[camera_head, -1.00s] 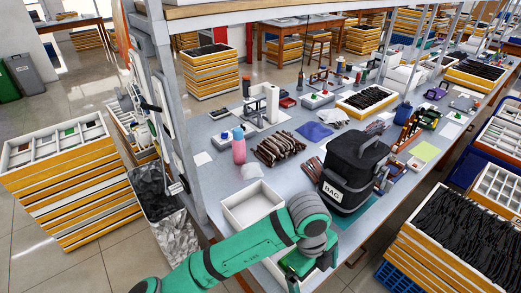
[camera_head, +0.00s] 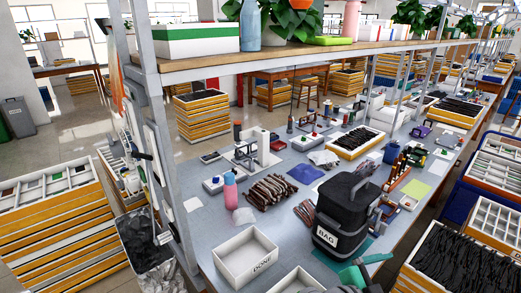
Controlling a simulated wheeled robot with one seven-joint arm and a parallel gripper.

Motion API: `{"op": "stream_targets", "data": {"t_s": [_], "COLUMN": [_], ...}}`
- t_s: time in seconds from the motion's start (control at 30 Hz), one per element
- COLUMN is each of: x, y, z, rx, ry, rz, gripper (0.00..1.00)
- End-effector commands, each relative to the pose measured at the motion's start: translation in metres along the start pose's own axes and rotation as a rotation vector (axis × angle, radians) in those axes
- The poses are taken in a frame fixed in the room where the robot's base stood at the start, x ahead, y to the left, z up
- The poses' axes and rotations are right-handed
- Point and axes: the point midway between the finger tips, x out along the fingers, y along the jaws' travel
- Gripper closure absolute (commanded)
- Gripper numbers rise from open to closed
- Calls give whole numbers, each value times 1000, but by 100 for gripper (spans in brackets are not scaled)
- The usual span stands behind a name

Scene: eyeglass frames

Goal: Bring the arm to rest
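Green parts that look like the end of my arm, my gripper (camera_head: 362,270), show at the bottom edge, just in front of the black bag. Most of the arm is out of the picture. The fingers are too cut off and small to tell whether they are open or shut, and I see nothing held. The black bag (camera_head: 345,205), labelled BAG, stands upright on the grey workbench (camera_head: 210,225). A white tray (camera_head: 247,258) marked DONE stands left of it, and its visible inside looks empty.
A second white tray (camera_head: 298,281) is cut off by the bottom edge. A pink bottle (camera_head: 230,190) and a pile of dark frames (camera_head: 272,190) stand behind. A shelf (camera_head: 300,55) with plants crosses above. Orange crates (camera_head: 50,225) stand left, and a crate of dark frames (camera_head: 462,260) stands right.

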Motion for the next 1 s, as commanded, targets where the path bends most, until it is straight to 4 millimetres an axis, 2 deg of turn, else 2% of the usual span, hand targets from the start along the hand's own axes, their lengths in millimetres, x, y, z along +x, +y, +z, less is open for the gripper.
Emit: {"op": "stream_targets", "data": {"t_s": [0.13, 0.27, 0.4, 0.53, 0.77, 1.0], "x": [-2, -11, -26, -44, -87, -143], "y": [-12, -21, -24, -19, 9, 60], "z": [-1, 10, 32, 60, 118, 172], "rx": [-170, -311, -455, -575, -746, -845], "ry": [89, 143, 181, 196, 177, 108], "rz": [-153, -286, -426, -552, -771, -972], "gripper": [0, 0, 0, 0, 0, 0]}}
